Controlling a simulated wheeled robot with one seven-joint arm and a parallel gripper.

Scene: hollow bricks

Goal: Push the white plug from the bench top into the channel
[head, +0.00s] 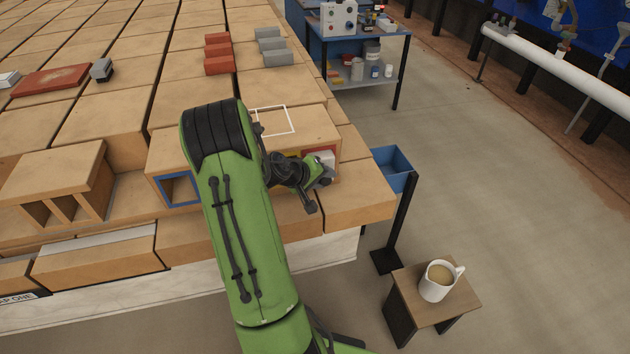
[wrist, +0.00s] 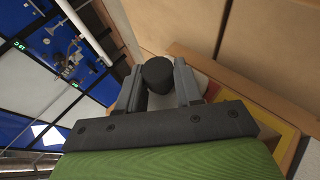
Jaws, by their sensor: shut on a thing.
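The white plug (head: 325,158) is at the red-framed opening (head: 306,154) at the right end of a hollow brick (head: 318,124). How far it sits inside cannot be told. My gripper (head: 318,180) is in front of this opening. In the wrist view my gripper's fingers (wrist: 162,84) close on a black round knob (wrist: 158,72), with pale plug surface (wrist: 203,82) behind it. The brick front also has a blue-framed opening (head: 180,190) at left and a yellow-framed one, mostly hidden by my arm. A white square outline (head: 275,121) marks the brick's top.
Red blocks (head: 218,53) and grey blocks (head: 272,46) stand farther back on the bricks. A blue bin (head: 394,165) on a stand is just right of the bench edge. A stool (head: 437,298) bears a mug (head: 438,281). Open floor lies right.

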